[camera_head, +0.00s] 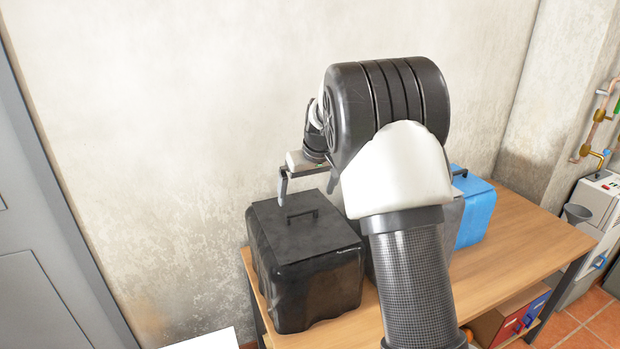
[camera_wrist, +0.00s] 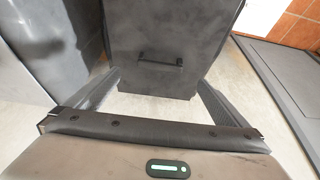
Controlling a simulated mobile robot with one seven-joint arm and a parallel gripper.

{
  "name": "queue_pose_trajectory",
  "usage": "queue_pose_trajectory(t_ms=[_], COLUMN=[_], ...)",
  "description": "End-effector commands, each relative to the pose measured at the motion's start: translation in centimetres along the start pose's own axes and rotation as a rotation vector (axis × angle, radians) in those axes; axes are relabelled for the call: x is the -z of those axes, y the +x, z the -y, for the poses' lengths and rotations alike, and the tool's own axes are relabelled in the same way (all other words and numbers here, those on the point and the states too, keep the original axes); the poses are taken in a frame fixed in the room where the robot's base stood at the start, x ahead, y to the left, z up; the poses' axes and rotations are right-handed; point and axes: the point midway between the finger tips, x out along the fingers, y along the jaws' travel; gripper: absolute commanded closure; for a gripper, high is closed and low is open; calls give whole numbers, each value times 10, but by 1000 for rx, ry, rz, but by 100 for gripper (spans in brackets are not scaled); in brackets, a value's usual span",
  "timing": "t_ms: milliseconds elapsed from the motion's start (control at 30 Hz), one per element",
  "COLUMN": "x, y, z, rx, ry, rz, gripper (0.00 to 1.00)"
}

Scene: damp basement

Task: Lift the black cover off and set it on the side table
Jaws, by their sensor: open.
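The black cover (camera_head: 303,262) is a boxy, wavy-edged shape at the left end of the wooden table (camera_head: 545,238). A thin black handle (camera_head: 302,214) stands on its flat top. In the wrist view the cover (camera_wrist: 178,42) fills the upper middle, with its handle (camera_wrist: 160,60) across it. My gripper (camera_head: 308,190) is over the back part of the cover's top, its fingers spread and empty, apart from the handle. A white flat surface (camera_head: 208,341) shows at the bottom edge; I cannot tell whether it is the side table.
A blue box (camera_head: 476,212) stands farther right on the table. A grey box, mostly hidden by my arm, stands between it and the black cover. A grey door (camera_head: 40,220) is at the left. The wall (camera_head: 180,120) is close behind the table. Pipes and a machine are at the right.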

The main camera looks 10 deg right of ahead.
Motion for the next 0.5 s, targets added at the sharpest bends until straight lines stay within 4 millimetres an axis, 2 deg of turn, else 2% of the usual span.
queue_pose_trajectory(t_ms=[33,200,400,500], x=[-1,-1,0,0], y=[12,44,73,81], z=[0,0,0,0], rx=[1,0,1,0], ry=[0,0,0,-1], rz=[4,3,2,1], gripper=[0,0,0,0])
